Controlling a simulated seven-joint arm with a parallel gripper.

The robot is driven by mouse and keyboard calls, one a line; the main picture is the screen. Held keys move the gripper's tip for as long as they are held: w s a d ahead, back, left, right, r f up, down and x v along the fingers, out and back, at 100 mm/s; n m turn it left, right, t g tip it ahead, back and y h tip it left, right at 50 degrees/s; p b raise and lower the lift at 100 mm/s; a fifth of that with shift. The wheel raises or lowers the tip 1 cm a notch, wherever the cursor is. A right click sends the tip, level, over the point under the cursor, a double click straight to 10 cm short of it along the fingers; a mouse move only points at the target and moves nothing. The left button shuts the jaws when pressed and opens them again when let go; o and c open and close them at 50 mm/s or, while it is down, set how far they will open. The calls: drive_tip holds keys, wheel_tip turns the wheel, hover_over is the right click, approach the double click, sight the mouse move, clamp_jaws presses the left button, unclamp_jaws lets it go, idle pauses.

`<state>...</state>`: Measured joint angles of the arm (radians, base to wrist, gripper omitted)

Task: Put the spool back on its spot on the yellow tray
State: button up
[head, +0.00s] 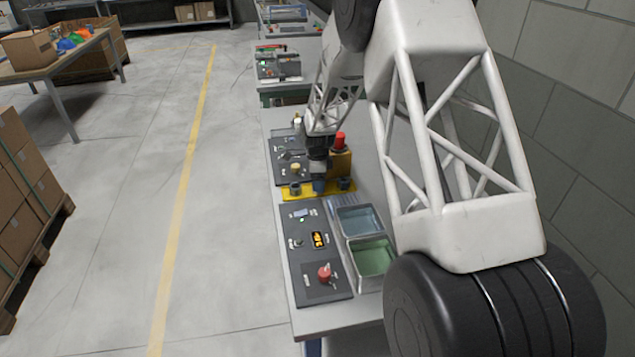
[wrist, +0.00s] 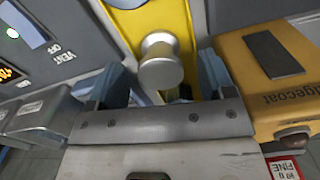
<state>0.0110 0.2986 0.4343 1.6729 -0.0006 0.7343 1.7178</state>
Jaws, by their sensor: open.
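The spool (wrist: 160,62), a pale metallic piece with a wide flange at each end and a narrower waist, shows in the wrist view over the yellow tray (wrist: 181,17). My gripper (wrist: 160,78) is open, with one blue-grey finger on each side of the spool's near end. Gaps show between the fingers and the spool. I cannot tell whether its base rests on the tray. In the head view my gripper (head: 319,185) is low over the middle of the yellow tray (head: 306,191), and the spool is not clearly distinguishable there.
Dark grey cylinders stand on the tray left (head: 295,188) and right (head: 344,184) of my gripper. A yellow box (head: 341,163) stands close behind; it is at the right in the wrist view (wrist: 272,85). Control panels (head: 317,250) and bins (head: 372,256) lie nearer the camera.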

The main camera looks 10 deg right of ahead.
drive_tip(key=shift+r, duration=3.25)
drive_tip(key=shift+s+r, duration=0.25)
drive_tip(key=shift+r, duration=0.1)
drive_tip(key=s+r+n+t, duration=0.1)
drive_tip(key=s+r+n, duration=0.4)
drive_tip(key=s+r, duration=0.55)
drive_tip(key=s+r+n, duration=0.5)
drive_tip(key=s+r, duration=0.3)
drive_tip(key=s, duration=0.5)
drive_tip(key=s+r+n+t, duration=0.1)
drive_tip(key=s+n, duration=0.8)
drive_tip(key=s, duration=1.9)
drive_tip(key=shift+a+r+n+t, duration=0.25)
drive_tip(key=shift+r+n+t, duration=0.05)
drive_tip(key=shift+r, duration=0.4)
